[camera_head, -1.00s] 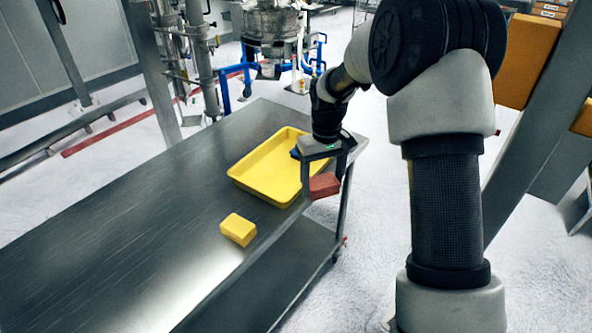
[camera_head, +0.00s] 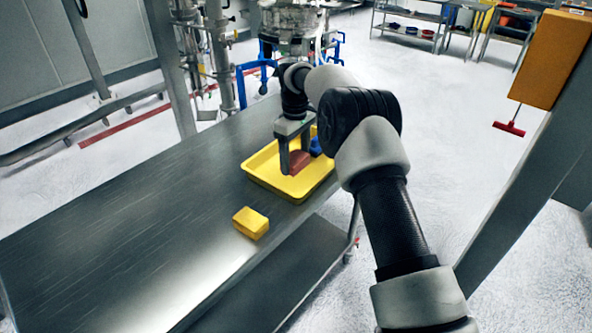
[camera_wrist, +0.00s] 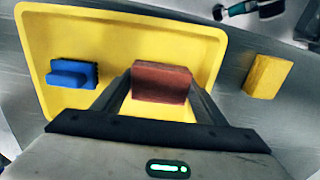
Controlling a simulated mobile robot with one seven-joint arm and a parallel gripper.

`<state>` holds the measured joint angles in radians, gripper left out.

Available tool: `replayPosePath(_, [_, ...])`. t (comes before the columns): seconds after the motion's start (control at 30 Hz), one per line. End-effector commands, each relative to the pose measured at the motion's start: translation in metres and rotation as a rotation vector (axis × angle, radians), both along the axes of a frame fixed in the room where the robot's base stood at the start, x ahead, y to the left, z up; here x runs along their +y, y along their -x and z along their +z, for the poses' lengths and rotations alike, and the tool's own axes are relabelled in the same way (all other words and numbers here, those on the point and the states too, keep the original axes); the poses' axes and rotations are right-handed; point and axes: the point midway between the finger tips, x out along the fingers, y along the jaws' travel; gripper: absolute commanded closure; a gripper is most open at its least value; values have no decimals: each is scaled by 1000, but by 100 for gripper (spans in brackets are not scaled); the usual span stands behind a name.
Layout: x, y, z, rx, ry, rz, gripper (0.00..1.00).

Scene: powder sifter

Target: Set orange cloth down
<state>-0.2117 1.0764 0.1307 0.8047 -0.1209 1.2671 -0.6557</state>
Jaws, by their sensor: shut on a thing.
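The orange cloth (camera_head: 299,161) looks like a folded reddish-brown block. My gripper (camera_head: 295,163) is shut on it and holds it over the yellow tray (camera_head: 262,181). In the wrist view the cloth (camera_wrist: 161,84) sits between the two fingers, with the tray (camera_wrist: 35,45) behind it. Whether its underside touches the tray floor I cannot tell. A blue block with a raised handle-like part (camera_wrist: 73,75) lies in the tray, to the left of the cloth in the wrist view. It also shows partly behind my gripper in the head view (camera_head: 316,147).
The tray stands on a steel table (camera_head: 130,225) near its far right end. A yellow block (camera_head: 251,222) lies on the table just outside the tray. The left part of the table is clear. Sifter equipment (camera_head: 292,20) stands beyond the table.

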Motion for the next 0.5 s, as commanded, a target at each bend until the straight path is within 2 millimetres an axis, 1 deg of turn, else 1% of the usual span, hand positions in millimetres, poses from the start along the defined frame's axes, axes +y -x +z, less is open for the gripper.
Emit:
replayPosePath(0.3, [0,0,-45,1,0,-1,55])
replayPosePath(0.37, [0,0,-48,0,0,-1,55])
replayPosePath(0.5, [0,0,-48,-1,0,-1,55])
